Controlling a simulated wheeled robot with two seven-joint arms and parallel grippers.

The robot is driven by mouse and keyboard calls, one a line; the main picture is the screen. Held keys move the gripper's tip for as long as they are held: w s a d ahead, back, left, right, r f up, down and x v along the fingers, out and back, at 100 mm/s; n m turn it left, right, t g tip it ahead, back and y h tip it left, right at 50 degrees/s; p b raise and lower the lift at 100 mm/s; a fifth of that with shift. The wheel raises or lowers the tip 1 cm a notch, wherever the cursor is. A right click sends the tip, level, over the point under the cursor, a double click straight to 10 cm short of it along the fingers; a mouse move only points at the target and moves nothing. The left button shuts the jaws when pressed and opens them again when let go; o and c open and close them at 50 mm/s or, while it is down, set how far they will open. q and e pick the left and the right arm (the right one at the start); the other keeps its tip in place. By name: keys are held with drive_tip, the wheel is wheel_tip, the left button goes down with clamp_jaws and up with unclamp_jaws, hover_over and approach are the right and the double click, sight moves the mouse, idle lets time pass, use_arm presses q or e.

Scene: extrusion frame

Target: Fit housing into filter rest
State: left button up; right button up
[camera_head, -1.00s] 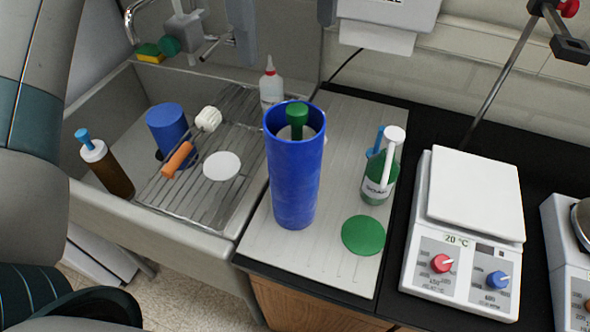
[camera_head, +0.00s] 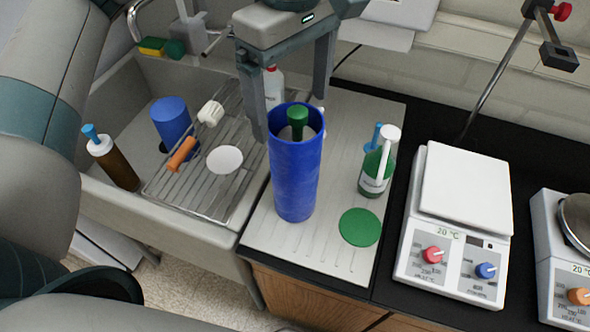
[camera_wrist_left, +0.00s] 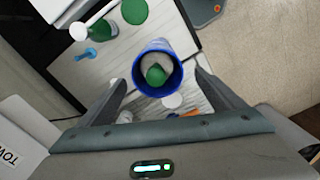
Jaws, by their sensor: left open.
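A tall blue cylinder (camera_head: 294,182), likely the housing, stands upright on the pale ribbed board. A green knob (camera_head: 297,117) on a pale part shows inside its open top. My left gripper (camera_head: 290,115) is open, pointing down, its fingers on either side of the cylinder's upper end. In the left wrist view the cylinder's blue rim (camera_wrist_left: 138,75) lies between the spread fingers, with no clear grip on it. I cannot tell which thing is the filter rest. A short blue cylinder (camera_head: 171,120) stands in the sink. My right gripper is out of view.
A green bottle (camera_head: 374,172) and a flat green disc (camera_head: 360,227) are right of the cylinder. A scale-like device (camera_head: 455,230) stands farther right. The sink rack (camera_head: 205,195) holds a white disc (camera_head: 225,159) and orange-handled brush (camera_head: 181,154). A white bottle (camera_head: 274,86) is behind.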

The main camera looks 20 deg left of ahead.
sight(295, 124)
use_arm(q)
drive_tip(key=shift+w+f+p, duration=0.1)
drive_tip(key=shift+f+p, duration=0.35)
drive_tip(key=shift+p, duration=0.25)
wheel_tip(295, 124, down, 4)
drive_tip(key=shift+d+r+p, duration=0.1)
drive_tip(key=shift+r+p, duration=0.05)
drive_tip(key=shift+p, duration=0.95)
drive_tip(key=shift+w+f, duration=0.1)
drive_tip(key=shift+f, duration=0.2)
drive_tip(key=shift+c, duration=0.9)
drive_tip(key=c, duration=2)
drive_tip(key=shift+o, duration=0.2)
